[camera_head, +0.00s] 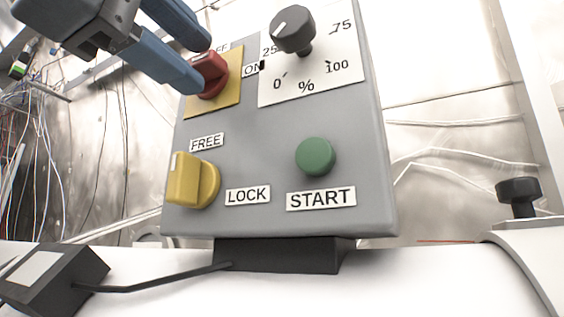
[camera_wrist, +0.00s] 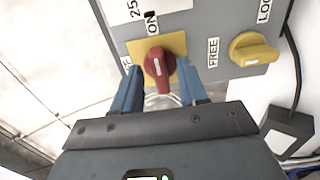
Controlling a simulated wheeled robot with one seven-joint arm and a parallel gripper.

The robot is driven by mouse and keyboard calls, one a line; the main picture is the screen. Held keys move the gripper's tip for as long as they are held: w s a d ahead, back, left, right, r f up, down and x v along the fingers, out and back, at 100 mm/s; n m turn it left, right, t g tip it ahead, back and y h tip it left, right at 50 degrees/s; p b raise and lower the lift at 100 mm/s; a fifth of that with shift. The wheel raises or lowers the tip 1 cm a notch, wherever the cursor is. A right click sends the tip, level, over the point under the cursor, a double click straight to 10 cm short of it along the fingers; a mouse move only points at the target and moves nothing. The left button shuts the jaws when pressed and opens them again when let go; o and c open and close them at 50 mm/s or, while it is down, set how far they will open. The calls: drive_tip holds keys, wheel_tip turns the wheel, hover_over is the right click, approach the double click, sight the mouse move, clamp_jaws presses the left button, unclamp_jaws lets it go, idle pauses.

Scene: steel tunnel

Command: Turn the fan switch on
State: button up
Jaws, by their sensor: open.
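A red rotary switch (camera_head: 211,72) sits on a yellow plate (camera_head: 231,83) at the upper left of a grey control box (camera_head: 265,150). Labels ON and a partly hidden OFF stand beside it; no fan label is visible. In the wrist view the red switch (camera_wrist: 159,66) lies between my fingertips, its white mark facing the camera. My gripper (camera_head: 199,63) is open, with blue fingers on either side of the switch. It also shows in the wrist view (camera_wrist: 159,71), where small gaps appear between fingers and knob. I cannot tell whether either finger touches it.
A black dial (camera_head: 292,29) with a percent scale is close right of the switch. Below are a yellow FREE/LOCK knob (camera_head: 192,181) and a green START button (camera_head: 315,157). A cabled black box (camera_head: 55,278) lies at lower left; wires hang at far left.

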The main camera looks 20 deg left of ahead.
drive_tip(key=s, duration=0.7)
drive_tip(key=shift+s+a+p, duration=0.15)
drive_tip(key=shift+a+p, duration=0.15)
drive_tip(key=shift+p, duration=0.1)
